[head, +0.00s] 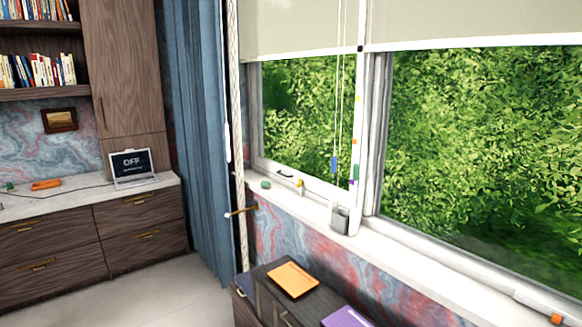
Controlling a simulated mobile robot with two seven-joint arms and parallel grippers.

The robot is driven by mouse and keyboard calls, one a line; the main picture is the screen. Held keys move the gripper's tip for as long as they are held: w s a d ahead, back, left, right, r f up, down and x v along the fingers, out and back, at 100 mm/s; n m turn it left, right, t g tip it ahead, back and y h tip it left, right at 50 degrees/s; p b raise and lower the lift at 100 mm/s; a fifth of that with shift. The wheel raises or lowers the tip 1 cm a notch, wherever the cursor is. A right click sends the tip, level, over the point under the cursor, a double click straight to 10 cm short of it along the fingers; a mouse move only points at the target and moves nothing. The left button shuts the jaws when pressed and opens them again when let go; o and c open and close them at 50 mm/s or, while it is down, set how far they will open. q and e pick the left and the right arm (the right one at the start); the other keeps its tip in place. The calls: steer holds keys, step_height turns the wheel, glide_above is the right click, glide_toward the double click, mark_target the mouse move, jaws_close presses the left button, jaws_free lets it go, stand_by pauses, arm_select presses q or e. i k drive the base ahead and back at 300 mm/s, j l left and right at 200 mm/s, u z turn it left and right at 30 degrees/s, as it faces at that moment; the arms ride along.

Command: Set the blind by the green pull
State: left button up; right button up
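Two pale roller blinds hang partly lowered over the window, a left blind (290,28) and a right blind (470,20). Thin white cords (341,90) hang in front of the left pane near the post. A small blue pull (334,164) is at a cord's lower end. A small green piece (355,172) shows just right of it, against the white post; I cannot tell for sure whether it is the green pull or which blind it serves. Neither of my grippers is in view.
A white sill (400,258) runs below the window, with a grey holder (339,219) and a small green item (265,184) on it. A dark cabinet below carries an orange book (292,279) and a purple one (347,317). A blue curtain (205,130) hangs at left. Floor is clear.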

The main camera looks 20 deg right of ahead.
mark_target(355, 173)
steer(key=i+j+u, duration=0.1)
steer(key=i+u, duration=0.35)
steer(key=i, duration=0.7)
steer(key=i+z, duration=0.55)
steer(key=z, duration=0.15)
steer(key=i+j+z, duration=0.15)
steer(key=z, duration=0.2)
steer(key=i, duration=0.1)
